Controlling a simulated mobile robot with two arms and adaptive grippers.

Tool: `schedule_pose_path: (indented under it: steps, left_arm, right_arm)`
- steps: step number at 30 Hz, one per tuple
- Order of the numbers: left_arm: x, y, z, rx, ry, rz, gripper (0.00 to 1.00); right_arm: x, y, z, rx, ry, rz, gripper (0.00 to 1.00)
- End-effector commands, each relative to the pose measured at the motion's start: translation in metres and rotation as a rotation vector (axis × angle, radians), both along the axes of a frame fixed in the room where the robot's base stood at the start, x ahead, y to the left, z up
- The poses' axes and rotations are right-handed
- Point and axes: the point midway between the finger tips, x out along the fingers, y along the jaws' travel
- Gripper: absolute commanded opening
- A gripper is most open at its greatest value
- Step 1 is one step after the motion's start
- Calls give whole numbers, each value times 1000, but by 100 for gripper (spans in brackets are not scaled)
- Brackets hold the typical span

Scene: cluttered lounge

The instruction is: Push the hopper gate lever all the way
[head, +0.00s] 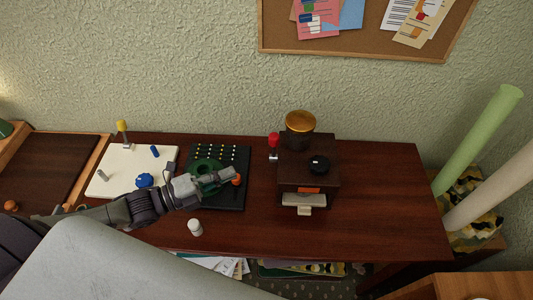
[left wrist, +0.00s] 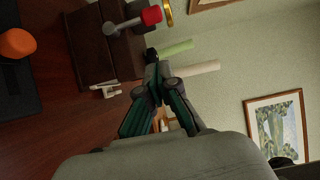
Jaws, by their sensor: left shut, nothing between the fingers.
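A dark brown wooden box (head: 307,180) with a gold-lidded hopper (head: 300,122) stands on the table, right of centre. A lever with a red knob (head: 273,140) sticks out at the box's left side; in the left wrist view its red knob (left wrist: 151,15) and grey metal shaft (left wrist: 124,25) show near the top, beside the box (left wrist: 97,52). My left gripper (head: 234,174) is over the black board, left of the box and apart from the lever. In the left wrist view the left gripper (left wrist: 158,72) has its fingertips together, holding nothing. My right gripper is not in view.
A small white cylinder (head: 195,227) stands in front.

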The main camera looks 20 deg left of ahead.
Motion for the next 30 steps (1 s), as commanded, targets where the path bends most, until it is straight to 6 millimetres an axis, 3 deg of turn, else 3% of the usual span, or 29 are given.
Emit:
schedule_pose_path:
  steps: [6,13,19,30]
  left_arm:
    - [31,-29,4,-6,-4,-1,0]
    - [66,-64,4,-6,-2,-2,0]
    - [93,-63,2,-3,0,-1,0]
    - [104,-62,-1,-3,4,-2,0]
  right_arm:
    - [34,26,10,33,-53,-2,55]
    - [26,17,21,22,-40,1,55]
    - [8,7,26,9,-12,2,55]
    - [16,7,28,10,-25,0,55]
